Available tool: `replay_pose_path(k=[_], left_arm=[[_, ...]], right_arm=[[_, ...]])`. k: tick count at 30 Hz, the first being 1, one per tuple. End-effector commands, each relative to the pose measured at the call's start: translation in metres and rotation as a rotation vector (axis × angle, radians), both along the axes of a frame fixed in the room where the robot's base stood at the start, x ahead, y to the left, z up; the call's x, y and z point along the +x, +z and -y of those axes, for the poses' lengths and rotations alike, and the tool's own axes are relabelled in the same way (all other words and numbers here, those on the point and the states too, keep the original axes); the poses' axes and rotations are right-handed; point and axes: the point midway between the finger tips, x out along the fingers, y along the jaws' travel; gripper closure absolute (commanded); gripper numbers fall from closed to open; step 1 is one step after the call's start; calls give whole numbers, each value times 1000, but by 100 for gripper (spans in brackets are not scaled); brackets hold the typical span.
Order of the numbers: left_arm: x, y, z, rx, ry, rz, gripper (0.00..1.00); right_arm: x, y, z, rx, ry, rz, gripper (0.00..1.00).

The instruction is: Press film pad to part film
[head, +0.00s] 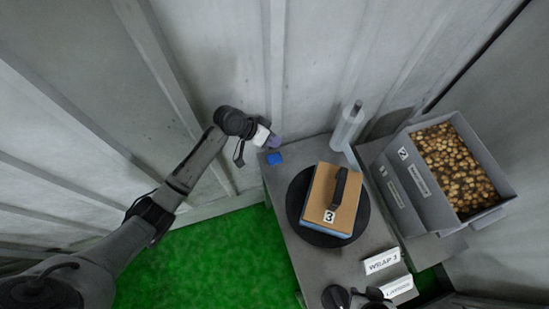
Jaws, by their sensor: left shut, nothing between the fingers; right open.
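A small blue pad (274,158), which looks like the film pad, lies on the grey table's back left corner. My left gripper (270,140) is just above and behind it, shut and empty. I see no clear contact with the pad. A pale, see-through upright cylinder (347,127), perhaps the film roll, stands at the table's back edge. A tan box (323,198) with a black strap and a label "3" sits on a black round turntable (296,207). Its lower part is blue. My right gripper (356,293) shows partly at the bottom edge, apart from the pad; its fingers are hard to make out.
A grey bin (405,188) full of brown round pieces (459,168) stands right of the table. A white sign reading "WRAP 3" (382,261) and another sign (398,286) stand near the front right. Grey ribbed walls close in behind. Green floor (205,258) is clear at left.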

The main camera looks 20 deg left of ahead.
Motion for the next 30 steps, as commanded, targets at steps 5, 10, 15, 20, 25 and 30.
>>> replay_pose_path(k=[5,10,15,20,25,30], left_arm=[[0,-23,0,0,-1,-1,100],[0,-43,0,1,1,0,100],[0,-59,0,1,1,-1,100],[0,-72,0,0,-1,-1,100],[0,-76,0,0,0,0,100],[0,-75,0,0,0,0,100]], right_arm=[[0,-25,1,-5,4,0,57],[0,-48,3,-10,6,-1,57],[-1,-62,3,-10,6,-4,57],[0,-68,3,-10,5,-3,57],[0,-69,2,-6,3,-2,57],[0,-68,1,-1,1,-1,57]])
